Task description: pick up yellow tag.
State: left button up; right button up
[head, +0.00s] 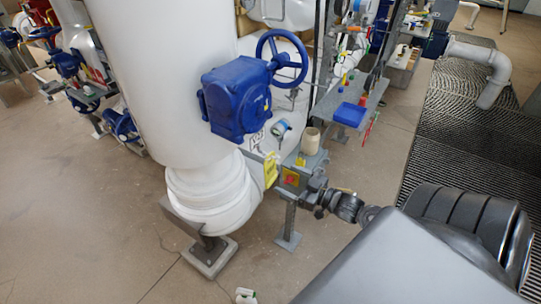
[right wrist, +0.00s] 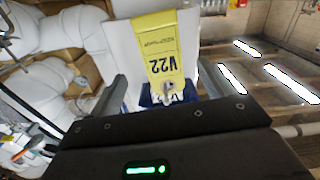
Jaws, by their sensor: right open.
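The yellow tag (head: 270,169) hangs at the lower side of the big white pipe, left of my right arm's end in the head view. In the right wrist view the yellow tag (right wrist: 162,45) shows large, with the marking V22 upside down and a small metal piece at its narrow end. My right gripper (right wrist: 165,82) is open, with one finger to each side of the tag. A gap shows between the tag and each finger, and I cannot tell how deep it sits between them. My left gripper is not in view.
The white pipe (head: 178,70) carries a blue valve box (head: 236,98) with a blue handwheel (head: 282,60) above the tag. A blue tray (head: 349,114) lies on a grey shelf behind. Dark floor grating (head: 455,110) is at right. The floor at lower left is clear.

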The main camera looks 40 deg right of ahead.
aim_at(271, 171)
jog(key=b+x, duration=0.1)
jog(key=x, duration=0.3)
jog(key=shift+w+f, duration=0.1)
jog(key=shift+f, duration=0.05)
jog(key=b+x, duration=0.3)
jog(key=x, duration=0.2)
jog(key=shift+a, duration=0.1)
jog(key=shift+a+r, duration=0.1)
jog(key=shift+r, duration=0.1)
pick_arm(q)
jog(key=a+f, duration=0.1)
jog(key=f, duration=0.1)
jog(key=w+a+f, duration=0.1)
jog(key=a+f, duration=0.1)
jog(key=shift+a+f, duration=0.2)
pick_arm(e)
jog(key=shift+c, duration=0.4)
jog(key=shift+c, duration=1.3)
jog(key=c, duration=0.8)
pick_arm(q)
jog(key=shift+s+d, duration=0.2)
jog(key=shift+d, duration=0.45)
